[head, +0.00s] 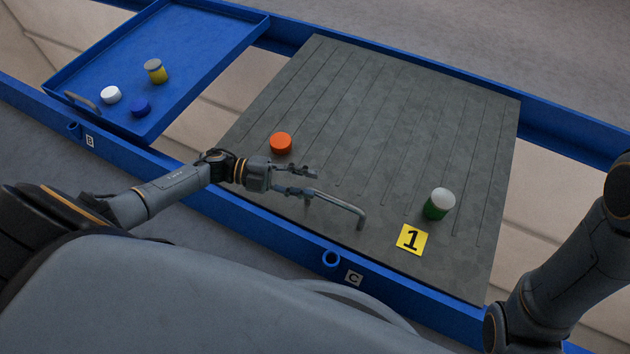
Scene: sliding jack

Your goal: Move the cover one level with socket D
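Cover one (400,130) is a dark grey grooved panel with a yellow label "1" (412,239). Its grey bar handle (345,205) stands near the front edge. My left gripper (312,187) is at the handle's left end, its two fingers apart; it looks open, and I cannot tell whether it touches the handle. Socket C, a blue ring (331,259) beside the label "C" (354,278), sits on the front blue rail below the handle. Socket D is not in view. My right arm shows at the right edge; its gripper is out of view.
On the cover stand an orange cylinder (281,143) and a green cylinder with a white top (438,204). A blue tray (205,50) at upper left holds a yellow cylinder (155,71), a white piece (110,95) and a blue piece (140,107). Blue rails (200,193) border the bay.

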